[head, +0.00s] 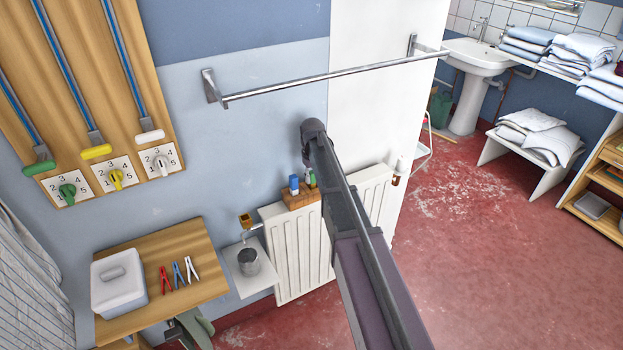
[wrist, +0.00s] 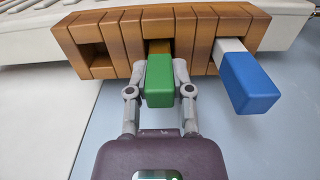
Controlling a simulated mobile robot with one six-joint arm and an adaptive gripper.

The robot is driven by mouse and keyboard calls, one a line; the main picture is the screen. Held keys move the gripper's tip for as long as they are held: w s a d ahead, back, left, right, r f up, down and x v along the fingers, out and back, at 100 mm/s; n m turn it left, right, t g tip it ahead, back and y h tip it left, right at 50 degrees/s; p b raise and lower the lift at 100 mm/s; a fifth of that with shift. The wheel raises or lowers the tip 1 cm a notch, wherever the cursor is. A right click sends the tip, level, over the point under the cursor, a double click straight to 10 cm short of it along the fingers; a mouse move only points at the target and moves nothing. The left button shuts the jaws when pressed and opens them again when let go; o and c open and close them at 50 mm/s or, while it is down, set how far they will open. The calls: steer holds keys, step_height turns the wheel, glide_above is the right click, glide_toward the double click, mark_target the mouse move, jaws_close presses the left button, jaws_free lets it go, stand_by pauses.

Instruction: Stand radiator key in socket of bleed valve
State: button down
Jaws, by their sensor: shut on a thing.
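My gripper (wrist: 160,70) is shut on a green-handled key (wrist: 159,88), one finger on each side of the handle. Its brass-coloured shank shows at a slot of the wooden rack (wrist: 105,43). How deep the shank sits cannot be seen. In the head view my arm hides the gripper, and only a bit of the green handle (head: 312,179) shows. A brass fitting (head: 245,220), which looks like the bleed valve, is at the radiator's upper left. Its socket is too small to make out.
A blue-handled tool with a white shank (wrist: 248,82) stands right beside the green one. The rack sits on the white radiator (head: 295,250). A metal cup (head: 248,262) stands on a small white shelf below the brass fitting. A towel rail (head: 330,75) runs above.

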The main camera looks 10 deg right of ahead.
steer(key=shift+r+p, duration=1.45)
steer(key=shift+r, duration=0.1)
steer(key=s+a+r+p, duration=0.1)
steer(key=s+a, duration=0.2)
steer(key=s, duration=1.2)
steer(key=shift+s+a+r+p, duration=0.2)
steer(key=shift+s+r+p, duration=0.15)
steer(key=shift+r, duration=0.05)
steer(key=shift+r, duration=0.1)
steer(key=shift+r+p, duration=0.55)
steer(key=shift+p, duration=0.1)
steer(key=shift+a, duration=0.1)
